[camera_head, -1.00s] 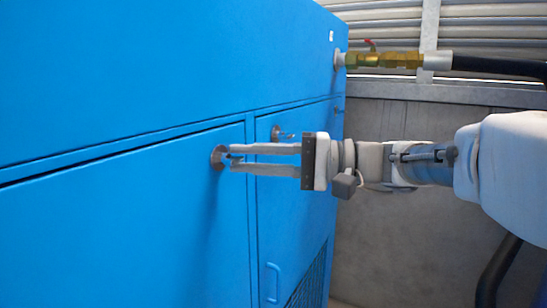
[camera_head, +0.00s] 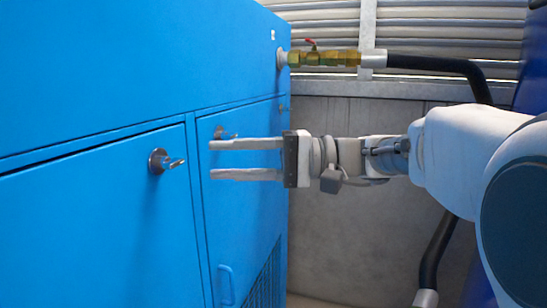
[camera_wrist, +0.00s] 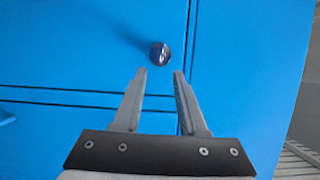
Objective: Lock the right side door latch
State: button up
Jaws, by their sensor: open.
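The right side door (camera_head: 240,200) is a blue panel. Its latch (camera_head: 221,132) has a round dark base and a small lever pointing right, just above my upper finger. The left door's latch (camera_head: 160,162) is a round metal base with a lever sticking out to the right. My gripper (camera_head: 211,159) is open and empty, its fingers pointing left in front of the right door, apart from both latches. In the wrist view a latch knob (camera_wrist: 160,54) sits beyond my fingertips (camera_wrist: 162,73); it appears to be the left door's. The right latch cannot be made out there.
A brass valve with a red lever (camera_head: 322,58) and a black hose (camera_head: 435,66) stick out at the upper right. A door handle (camera_head: 226,285) and a grille (camera_head: 264,280) are lower on the right door. A grey wall (camera_head: 350,230) stands behind.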

jog(key=d, duration=1.1)
jog(key=shift+d, duration=0.2)
jog(key=shift+a, duration=0.1)
jog(key=s+a+f+m+h+p, duration=0.2)
jog(key=s+a+f+h, duration=0.2)
jog(key=s+f+h, duration=0.15)
jog(key=s+d+f+n+t+h+p, duration=0.2)
jog(key=s+d+f+t+h, duration=0.3)
jog(key=s+d+f+h, duration=0.4)
notch_tip(320, 180, down, 2)
jog(key=s+h+p, duration=0.1)
jog(key=h, duration=0.2)
jog(key=shift+d+f+t, duration=0.15)
jog(key=shift+d+t, duration=0.15)
jog(key=shift+a+h, duration=0.2)
jog(key=shift+h, duration=0.05)
